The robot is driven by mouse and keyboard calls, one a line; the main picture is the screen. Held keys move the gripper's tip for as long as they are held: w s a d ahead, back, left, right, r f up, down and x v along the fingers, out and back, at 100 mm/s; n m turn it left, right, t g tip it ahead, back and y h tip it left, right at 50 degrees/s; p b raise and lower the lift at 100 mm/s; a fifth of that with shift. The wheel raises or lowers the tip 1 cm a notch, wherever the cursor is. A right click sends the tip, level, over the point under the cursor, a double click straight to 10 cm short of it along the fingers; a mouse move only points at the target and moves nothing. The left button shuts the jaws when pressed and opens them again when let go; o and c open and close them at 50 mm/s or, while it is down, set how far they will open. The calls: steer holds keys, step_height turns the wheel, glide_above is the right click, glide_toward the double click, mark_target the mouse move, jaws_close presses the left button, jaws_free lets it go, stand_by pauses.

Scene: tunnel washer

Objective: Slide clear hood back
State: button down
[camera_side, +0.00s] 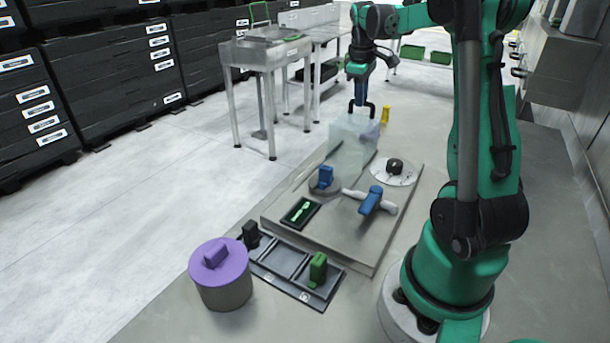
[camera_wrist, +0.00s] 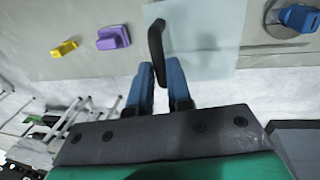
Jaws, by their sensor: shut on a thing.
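The clear hood (camera_side: 350,138) is a translucent box at the far end of the grey base plate (camera_side: 352,229). A black handle (camera_side: 372,107) stands on its top. My gripper (camera_side: 360,104) is at the handle, with its blue fingers shut on it. In the wrist view, the fingers (camera_wrist: 160,82) are on either side of the lower end of the black handle (camera_wrist: 157,45), and the clear hood (camera_wrist: 215,38) spreads to the right of it. The exact finger contact is small in the side view.
On the plate are a blue knob (camera_side: 325,177), a blue valve handle (camera_side: 371,200), a round dial (camera_side: 394,170) and a small display (camera_side: 300,212). A purple-lidded pot (camera_side: 220,275) and a black tray (camera_side: 293,267) with a green block (camera_side: 318,268) stand nearer. A yellow piece (camera_side: 386,114) is behind the hood.

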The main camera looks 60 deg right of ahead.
mark_target(355, 118)
steer(key=c, duration=0.8)
jaws_free()
steer(key=shift+d, duration=0.2)
steer(key=r, duration=0.2)
steer(key=a+r, duration=0.1)
steer(key=r, duration=0.2)
steer(key=shift+a+r, duration=0.1)
steer(key=shift+r, duration=0.2)
steer(key=w+a+t, duration=0.3)
steer(key=w+a, duration=0.1)
steer(key=a, duration=1.1)
steer(key=s+a+f+t+y, duration=0.1)
steer(key=a+f+t, duration=0.1)
steer(key=a, duration=0.5)
steer(key=s+a+f+t+y, duration=0.1)
steer(key=a+f, duration=0.3)
steer(key=a, duration=0.4)
steer(key=shift+s+a+f+t, duration=0.25)
steer(key=shift+s+t, duration=0.35)
steer(key=shift+s, duration=0.2)
